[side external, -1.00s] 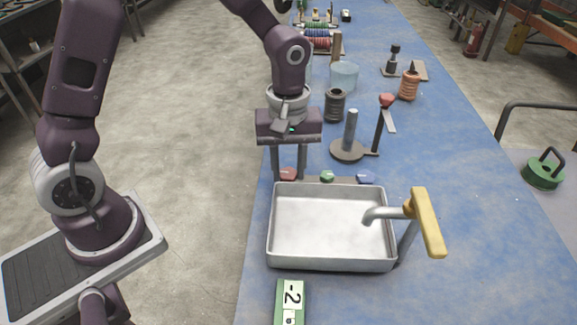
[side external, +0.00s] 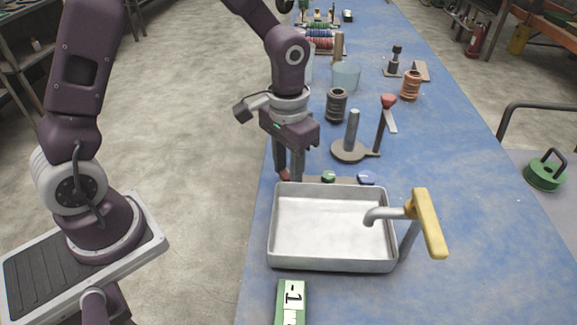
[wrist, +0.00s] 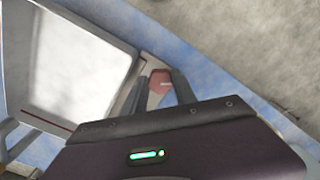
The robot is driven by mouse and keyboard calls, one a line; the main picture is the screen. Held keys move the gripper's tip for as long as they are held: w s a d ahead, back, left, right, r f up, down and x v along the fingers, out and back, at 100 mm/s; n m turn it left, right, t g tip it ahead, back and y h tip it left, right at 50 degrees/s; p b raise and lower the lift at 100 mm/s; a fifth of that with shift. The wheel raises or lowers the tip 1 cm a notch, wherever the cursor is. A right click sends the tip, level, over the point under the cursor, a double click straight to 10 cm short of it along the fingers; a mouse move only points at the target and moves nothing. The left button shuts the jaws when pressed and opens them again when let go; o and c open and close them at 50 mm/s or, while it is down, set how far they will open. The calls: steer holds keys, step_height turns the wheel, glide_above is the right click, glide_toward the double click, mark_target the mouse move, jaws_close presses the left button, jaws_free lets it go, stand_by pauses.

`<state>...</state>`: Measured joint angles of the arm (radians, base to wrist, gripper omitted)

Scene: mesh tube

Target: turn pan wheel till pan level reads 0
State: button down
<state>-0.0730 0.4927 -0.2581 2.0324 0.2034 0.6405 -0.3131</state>
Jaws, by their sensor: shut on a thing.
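The pan (side external: 332,228) is a grey metal tray with a pale inside; it also shows in the wrist view (wrist: 75,65). A green level sign (side external: 291,300) in front of it reads -1, its lower part cut off by the picture edge. My gripper (side external: 288,176) points down behind the pan's far left corner, shut on a small red wheel (side external: 284,177). In the wrist view the red wheel (wrist: 160,82) sits between my two fingers. A green wheel (side external: 328,176) and a blue wheel (side external: 366,178) lie to its right along the pan's far edge.
A tap with a yellow handle (side external: 428,222) stands at the pan's right, its spout over the pan. A grey post on a round base (side external: 350,150) and a red-topped lever (side external: 386,115) stand behind. Spools (side external: 336,105) stand farther back. The blue table is clear at right.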

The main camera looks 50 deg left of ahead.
steer(key=m, duration=0.6)
steer(key=shift+w+a+m, duration=0.1)
steer(key=shift+m, duration=0.2)
steer(key=m, duration=0.4)
steer(key=shift+m, duration=0.7)
steer(key=c, duration=1)
jaws_free()
